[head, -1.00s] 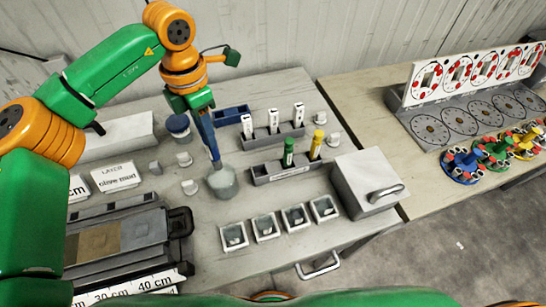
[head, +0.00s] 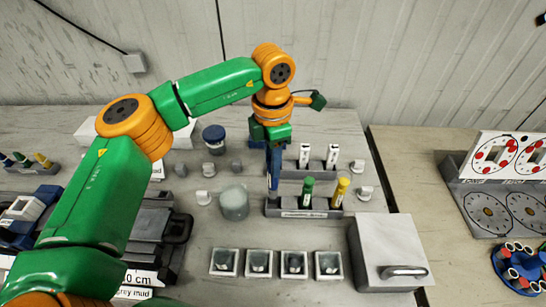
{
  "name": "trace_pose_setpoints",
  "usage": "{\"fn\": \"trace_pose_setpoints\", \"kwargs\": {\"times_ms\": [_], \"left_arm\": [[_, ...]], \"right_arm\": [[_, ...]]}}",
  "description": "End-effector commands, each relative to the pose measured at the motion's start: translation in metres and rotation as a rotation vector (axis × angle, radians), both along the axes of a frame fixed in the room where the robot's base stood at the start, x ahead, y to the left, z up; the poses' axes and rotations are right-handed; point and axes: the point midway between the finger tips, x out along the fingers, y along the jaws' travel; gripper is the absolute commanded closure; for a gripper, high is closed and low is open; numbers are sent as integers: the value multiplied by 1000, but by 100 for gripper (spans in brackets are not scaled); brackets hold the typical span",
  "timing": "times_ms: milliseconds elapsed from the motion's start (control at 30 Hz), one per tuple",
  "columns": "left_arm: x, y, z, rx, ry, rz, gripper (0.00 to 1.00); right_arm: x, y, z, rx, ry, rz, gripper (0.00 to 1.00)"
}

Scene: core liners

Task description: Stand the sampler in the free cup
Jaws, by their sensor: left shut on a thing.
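My left gripper (head: 274,145) is shut on the blue sampler (head: 273,166), which hangs upright below it. The sampler's lower end is at the left end of the front grey rack (head: 320,213). I cannot tell whether its tip is inside the cup there or just above or behind it. A green sampler (head: 307,190) and a yellow sampler (head: 340,190) stand upright in the same rack, to the right. My right gripper is not in view.
A grey round jar (head: 234,203) stands left of the rack. Behind it is a second rack with white-topped pieces (head: 332,156). Several square trays (head: 258,263) line the front. A grey box with a handle (head: 388,250) stands at right. A blue-lidded jar (head: 214,138) is at the back.

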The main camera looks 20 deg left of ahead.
Motion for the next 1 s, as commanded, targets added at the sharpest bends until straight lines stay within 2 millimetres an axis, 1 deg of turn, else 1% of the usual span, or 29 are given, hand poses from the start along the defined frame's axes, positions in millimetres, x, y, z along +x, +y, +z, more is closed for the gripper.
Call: {"fn": "trace_pose_setpoints", "kwargs": {"times_ms": [33,233,600,733,967,1000], "left_arm": [[0,0,-9,0,0,0,100],[0,0,-29,0,0,0,100],[0,0,-64,-1,1,0,100],[0,0,-68,0,0,0,100],[0,0,-67,0,0,0,100],[0,0,-67,0,0,0,61]], "right_arm": [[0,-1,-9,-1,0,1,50],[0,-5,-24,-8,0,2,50],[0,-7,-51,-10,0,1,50],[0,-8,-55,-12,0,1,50],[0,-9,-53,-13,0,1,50],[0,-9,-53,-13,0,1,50]]}}
